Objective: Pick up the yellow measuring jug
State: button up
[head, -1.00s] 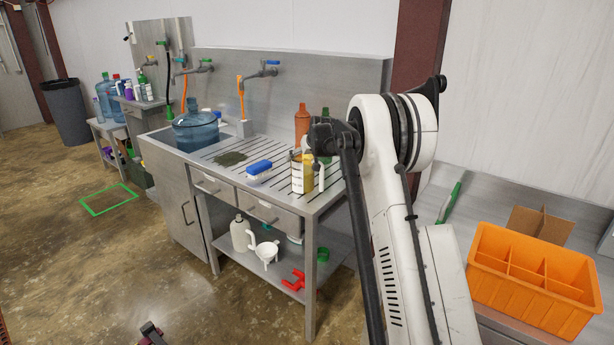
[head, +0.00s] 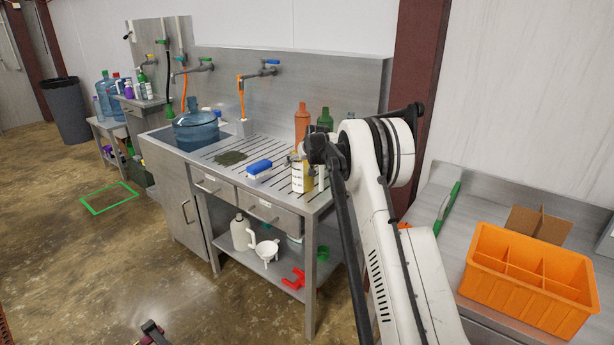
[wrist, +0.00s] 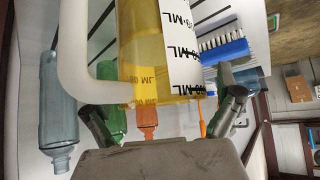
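The yellow measuring jug (head: 307,177) stands upright on the slatted drainboard of the steel sink bench, near its front right corner. It has a white label with black ML marks. In the wrist view, which is upside down, the yellow jug (wrist: 148,60) fills the middle, with its white handle (wrist: 72,50) on the left. My gripper (wrist: 160,98) is open, its dark fingers spread to either side of the jug. I cannot tell whether they touch it. In the head view my wrist hides part of the jug and the fingers.
A blue brush (head: 258,168) lies left of the jug. Orange (head: 302,122) and green (head: 325,119) bottles stand behind it. A large blue water jug (head: 196,131) sits at the sink. An orange divided crate (head: 530,280) stands on the right counter.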

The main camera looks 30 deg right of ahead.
jog(key=c, duration=1.8)
jog(key=shift+o, duration=0.2)
jog(key=shift+r, duration=0.2)
jog(key=s+a+r+b, duration=0.2)
jog(key=a+r, duration=0.8)
jog(key=a, duration=0.1)
jog(key=shift+s+a+r, duration=0.15)
jog(key=shift+s+r, duration=0.2)
jog(key=shift+f, duration=0.1)
